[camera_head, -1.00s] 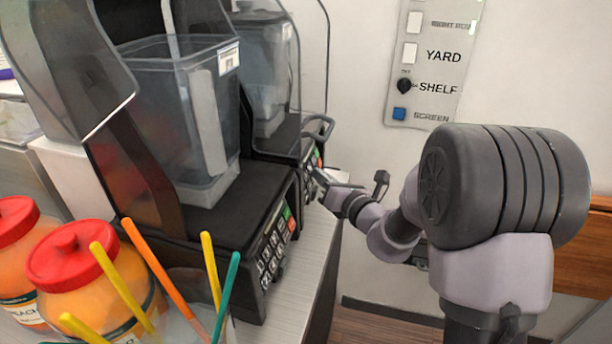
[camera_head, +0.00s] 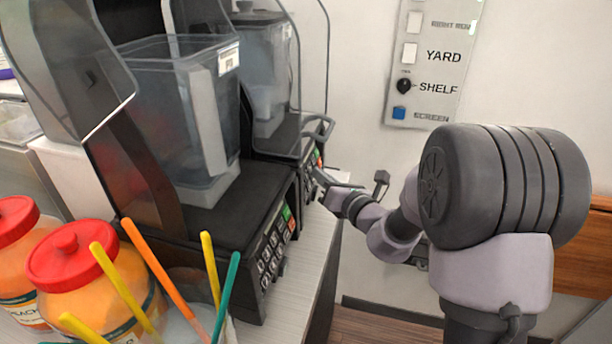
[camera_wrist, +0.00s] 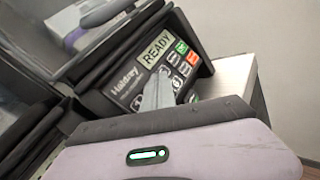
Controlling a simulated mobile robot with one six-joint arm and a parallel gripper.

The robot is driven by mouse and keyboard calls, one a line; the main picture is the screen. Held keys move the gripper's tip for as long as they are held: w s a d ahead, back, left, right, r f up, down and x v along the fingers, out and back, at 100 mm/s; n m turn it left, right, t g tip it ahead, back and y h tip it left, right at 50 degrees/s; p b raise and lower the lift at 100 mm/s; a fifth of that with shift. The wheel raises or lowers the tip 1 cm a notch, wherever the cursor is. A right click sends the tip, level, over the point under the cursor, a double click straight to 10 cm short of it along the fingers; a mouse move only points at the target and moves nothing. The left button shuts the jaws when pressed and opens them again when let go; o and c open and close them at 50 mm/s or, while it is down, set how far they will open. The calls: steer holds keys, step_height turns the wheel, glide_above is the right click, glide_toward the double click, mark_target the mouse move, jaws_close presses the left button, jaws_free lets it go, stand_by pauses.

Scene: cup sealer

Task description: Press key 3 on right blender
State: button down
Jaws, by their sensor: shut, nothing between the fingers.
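The right blender (camera_head: 275,80) stands behind the nearer one in the head view, with a clear jar under a clear hood. Its control panel faces right; in the wrist view the display (camera_wrist: 157,49) reads READY, beside a green key (camera_wrist: 181,47), a red key (camera_wrist: 192,58) and several dark keys (camera_wrist: 174,59). My gripper (camera_head: 318,176) is shut and empty, at this panel. In the wrist view its fingertips (camera_wrist: 163,78) overlap the panel's lower keys and hide some of them. I cannot tell whether the tips touch a key, or which one is behind them.
The left blender (camera_head: 232,222) stands nearer on the counter (camera_head: 308,278), with its own keypad. Jars with red lids (camera_head: 68,250) and coloured straws (camera_head: 150,268) are at the front left. A wall switch panel (camera_head: 425,60) is behind my arm. Floor space is open right of the counter.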

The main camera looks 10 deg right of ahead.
steer(key=shift+a, duration=0.1)
stand_by(0.3)
steer(key=shift+w+a+f, duration=0.15)
steer(key=shift+a, duration=0.15)
steer(key=shift+w+a+f, duration=0.1)
steer(key=shift+w+a, duration=0.05)
steer(key=shift+a, duration=0.15)
stand_by(0.8)
steer(key=shift+d, duration=0.1)
steer(key=shift+s+d+r, duration=0.2)
steer(key=shift+s+d, duration=0.1)
steer(key=shift+d, duration=0.25)
steer(key=d, duration=0.1)
steer(key=s+d+r+p, duration=0.1)
steer(key=d, duration=0.1)
steer(key=s+d, duration=0.1)
steer(key=shift+d+r+p, duration=0.2)
steer(key=shift+r+p, duration=0.1)
steer(key=shift+p, duration=0.1)
stand_by(0.4)
